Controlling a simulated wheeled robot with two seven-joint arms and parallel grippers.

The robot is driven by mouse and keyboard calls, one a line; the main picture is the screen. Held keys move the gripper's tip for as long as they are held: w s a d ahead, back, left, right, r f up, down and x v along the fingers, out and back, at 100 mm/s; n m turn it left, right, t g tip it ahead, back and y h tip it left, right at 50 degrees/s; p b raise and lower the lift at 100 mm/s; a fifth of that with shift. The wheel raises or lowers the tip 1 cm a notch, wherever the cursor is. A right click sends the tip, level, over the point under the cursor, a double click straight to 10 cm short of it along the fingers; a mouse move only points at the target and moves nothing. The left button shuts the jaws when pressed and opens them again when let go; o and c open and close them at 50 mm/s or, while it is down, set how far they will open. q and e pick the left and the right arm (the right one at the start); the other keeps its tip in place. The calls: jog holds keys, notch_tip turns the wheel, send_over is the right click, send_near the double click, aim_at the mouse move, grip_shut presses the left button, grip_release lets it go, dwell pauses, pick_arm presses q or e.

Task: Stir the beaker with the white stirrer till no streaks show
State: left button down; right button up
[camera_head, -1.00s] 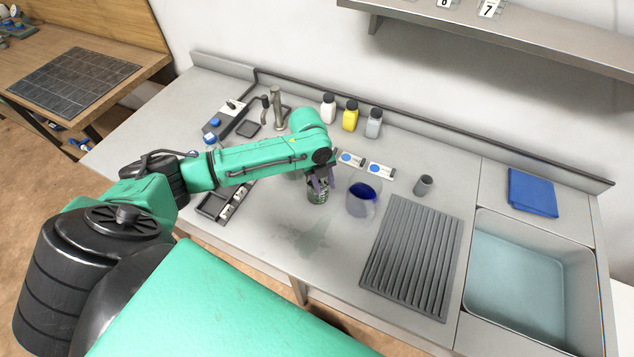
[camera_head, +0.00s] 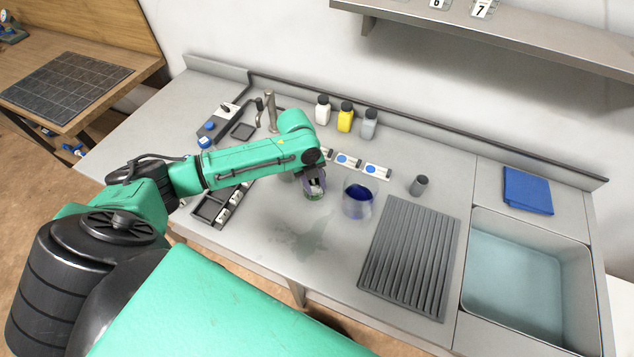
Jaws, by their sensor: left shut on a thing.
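A clear beaker (camera_head: 358,200) holding dark blue liquid stands upright on the grey bench, left of the ribbed drain mat. The blue looks uneven, darker in places, but streaks are too small to tell. My left gripper (camera_head: 315,188) is just left of the beaker, apart from it. It is shut on a small white and greenish thing, mostly hidden by the fingers; I cannot tell what it is. I cannot make out the white stirrer. My right gripper is not in view.
The ribbed mat (camera_head: 410,256) and a sink (camera_head: 525,285) lie to the right. A small grey cup (camera_head: 419,186) stands behind the mat. White (camera_head: 322,109), yellow (camera_head: 345,117) and grey bottles (camera_head: 369,124) line the back. A wet-looking patch (camera_head: 312,240) marks the open bench in front.

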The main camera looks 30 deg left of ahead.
pick_arm(q)
notch_tip(320, 180, up, 10)
jog(key=s, duration=0.2)
jog(key=shift+s, duration=0.2)
dwell(0.6)
jog(key=shift+d, duration=0.15)
dwell(0.6)
notch_tip(320, 180, up, 5)
jog(key=shift+f, duration=0.1)
